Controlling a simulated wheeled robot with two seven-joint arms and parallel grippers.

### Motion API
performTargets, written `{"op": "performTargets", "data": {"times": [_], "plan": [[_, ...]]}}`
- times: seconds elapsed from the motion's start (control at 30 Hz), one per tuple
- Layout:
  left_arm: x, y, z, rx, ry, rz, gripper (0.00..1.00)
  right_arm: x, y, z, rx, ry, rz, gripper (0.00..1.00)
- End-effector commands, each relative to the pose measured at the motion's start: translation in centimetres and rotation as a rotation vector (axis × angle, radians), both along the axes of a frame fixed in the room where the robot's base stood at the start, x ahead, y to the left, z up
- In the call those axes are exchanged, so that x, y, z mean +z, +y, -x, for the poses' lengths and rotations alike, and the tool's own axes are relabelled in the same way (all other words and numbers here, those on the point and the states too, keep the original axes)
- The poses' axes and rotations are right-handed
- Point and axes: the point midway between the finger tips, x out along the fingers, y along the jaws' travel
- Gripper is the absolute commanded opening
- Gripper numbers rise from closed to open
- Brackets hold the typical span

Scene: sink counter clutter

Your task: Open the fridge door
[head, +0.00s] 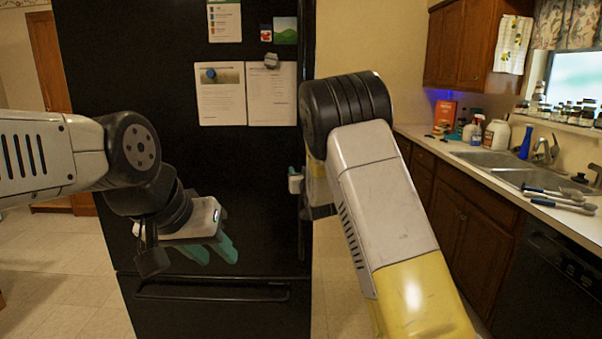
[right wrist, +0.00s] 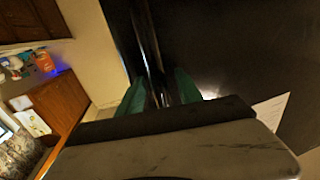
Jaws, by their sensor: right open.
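The fridge (head: 150,60) is tall and black, and its door looks closed in the head view. A dark vertical handle (right wrist: 146,45) runs along the door edge in the right wrist view. My right gripper (right wrist: 160,88) is open, with its teal fingers on either side of the handle's line; I cannot tell whether they touch it. In the head view my right arm mostly hides that gripper. My left gripper (head: 220,251) hangs in front of the lower fridge door, its teal fingers apart and empty.
A lower horizontal handle (head: 210,291) crosses the fridge bottom. Papers (head: 272,95) and magnets are on the door. To the right, a counter with a sink (head: 490,158), bottles and utensils (head: 560,195) runs along the wall. Tiled floor (head: 55,260) is clear at left.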

Motion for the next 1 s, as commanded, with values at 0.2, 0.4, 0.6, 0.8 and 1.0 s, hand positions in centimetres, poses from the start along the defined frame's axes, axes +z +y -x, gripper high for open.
{"op": "performTargets", "data": {"times": [0.2, 0.4, 0.6, 0.8, 1.0], "plan": [[0.00, 0.00, 0.00, 0.000, 0.000, 0.000, 0.36, 0.00, -0.03, 0.03, 0.000, 0.000, 0.000, 0.32], [0.00, 0.00, 0.00, 0.000, 0.000, 0.000, 0.36, 0.00, -0.03, 0.04, 0.000, 0.000, 0.000, 0.00], [0.00, 0.00, 0.00, 0.000, 0.000, 0.000, 0.36, 0.00, -0.03, 0.05, 0.000, 0.000, -0.001, 0.00], [0.00, 0.00, 0.00, 0.000, 0.000, 0.000, 0.36, 0.00, -0.02, 0.05, 0.000, 0.000, -0.001, 0.00], [0.00, 0.00, 0.00, 0.000, 0.000, 0.000, 0.36, 0.00, -0.02, 0.05, 0.000, 0.000, -0.001, 0.00]]}}
